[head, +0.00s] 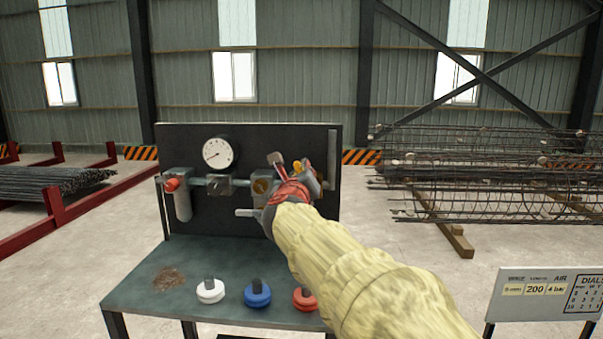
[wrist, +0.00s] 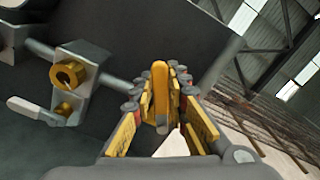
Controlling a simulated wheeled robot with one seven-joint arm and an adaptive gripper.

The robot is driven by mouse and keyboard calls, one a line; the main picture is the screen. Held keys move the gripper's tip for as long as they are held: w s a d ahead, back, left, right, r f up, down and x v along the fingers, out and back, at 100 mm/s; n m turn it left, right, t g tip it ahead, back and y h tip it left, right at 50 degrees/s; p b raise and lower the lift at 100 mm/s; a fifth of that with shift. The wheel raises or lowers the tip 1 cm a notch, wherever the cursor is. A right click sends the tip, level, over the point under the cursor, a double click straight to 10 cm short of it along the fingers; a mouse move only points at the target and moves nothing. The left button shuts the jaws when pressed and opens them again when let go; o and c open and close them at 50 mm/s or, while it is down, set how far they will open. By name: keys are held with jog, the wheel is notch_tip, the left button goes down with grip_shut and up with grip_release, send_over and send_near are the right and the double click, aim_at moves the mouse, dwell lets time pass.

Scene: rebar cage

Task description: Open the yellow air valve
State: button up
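The yellow valve handle (wrist: 160,88) stands out from the dark panel, between the two fingers of my gripper (wrist: 161,100) in the wrist view. The fingers have yellow pads and lie on either side of the handle, close to it. I cannot tell whether they touch it. In the head view my gripper (head: 297,178) is at the right part of the panel, at the end of the pipe line. A small bit of yellow (head: 297,166) shows there. My gripper and sleeved arm hide most of the valve body.
The black panel (head: 240,140) carries a gauge (head: 219,152), a red knob (head: 172,184) and a brass fitting (wrist: 68,74) with a pale lever (wrist: 32,110) beside it. White (head: 210,291), blue (head: 257,293) and red (head: 304,298) knobs sit on the bench (head: 180,255). A sign (head: 545,293) stands right.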

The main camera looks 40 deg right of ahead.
jog(key=o, duration=0.3)
jog(key=shift+o, duration=0.2)
jog(key=v, duration=1.2)
jog(key=shift+w, duration=0.1)
